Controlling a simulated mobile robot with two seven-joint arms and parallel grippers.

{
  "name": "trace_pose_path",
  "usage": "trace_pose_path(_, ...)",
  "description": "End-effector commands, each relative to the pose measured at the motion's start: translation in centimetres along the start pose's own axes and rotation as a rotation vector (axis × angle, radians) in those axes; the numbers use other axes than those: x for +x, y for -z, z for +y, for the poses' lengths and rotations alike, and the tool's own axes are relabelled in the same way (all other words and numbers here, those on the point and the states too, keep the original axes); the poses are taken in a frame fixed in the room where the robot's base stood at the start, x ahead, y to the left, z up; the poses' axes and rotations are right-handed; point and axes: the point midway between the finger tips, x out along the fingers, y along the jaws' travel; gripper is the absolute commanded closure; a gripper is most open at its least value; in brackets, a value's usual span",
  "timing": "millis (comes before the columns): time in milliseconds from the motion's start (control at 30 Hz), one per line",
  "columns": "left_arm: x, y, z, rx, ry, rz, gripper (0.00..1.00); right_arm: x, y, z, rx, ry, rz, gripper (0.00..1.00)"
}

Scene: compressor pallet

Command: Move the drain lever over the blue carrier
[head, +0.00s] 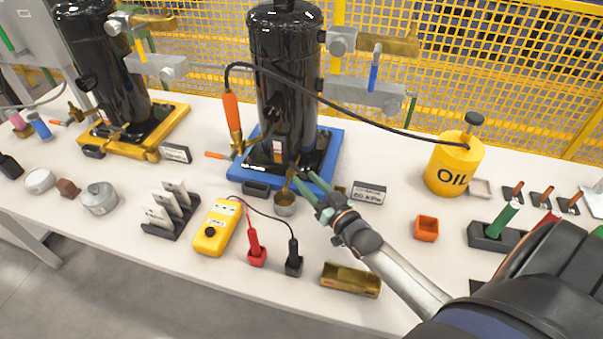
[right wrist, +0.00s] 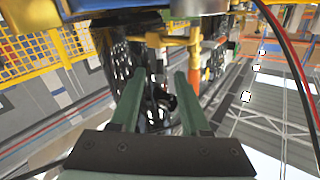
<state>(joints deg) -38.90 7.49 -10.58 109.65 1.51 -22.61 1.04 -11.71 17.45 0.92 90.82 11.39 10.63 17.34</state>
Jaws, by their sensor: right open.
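The blue carrier (head: 333,150) is a blue base on the bench under the middle black compressor tank (head: 283,85). An orange-handled lever (head: 216,155) sticks out to the left, low above the carrier. A small brass spout (head: 287,184) stands at the front edge over a metal cup (head: 285,205). I cannot tell for sure which of these is the drain lever. My right gripper (head: 306,180) is open and empty, at the carrier's front right, just right of the spout. In the right wrist view, brass pipework with an orange part (right wrist: 195,68) is beyond the open fingers (right wrist: 158,105).
A yellow oil can (head: 454,165) stands at right. A yellow meter (head: 216,228) with red and black leads, an orange cup (head: 426,229) and a brass tray (head: 350,279) lie in front. A black hose (head: 350,108) arches overhead. A second tank stands on a yellow carrier (head: 172,128) at left.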

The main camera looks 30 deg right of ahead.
Motion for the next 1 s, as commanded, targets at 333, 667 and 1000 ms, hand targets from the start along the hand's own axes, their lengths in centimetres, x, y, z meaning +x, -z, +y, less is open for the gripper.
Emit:
trace_pose_path(333,-0.1,0.2,0.0,0.0,0.0,0.001,0.5,-3.5,0.0,0.0,0.001,0.0,0.001,0.54)
trace_pose_path(667,-0.1,0.2,0.0,0.0,0.0,0.001,0.5,-3.5,0.1,0.0,0.0,0.0,0.002,0.54)
trace_pose_path(1000,-0.2,0.3,0.0,0.0,0.001,0.001,0.5,-3.1,1.1,-1.9,-0.051,0.064,0.01,0.54)
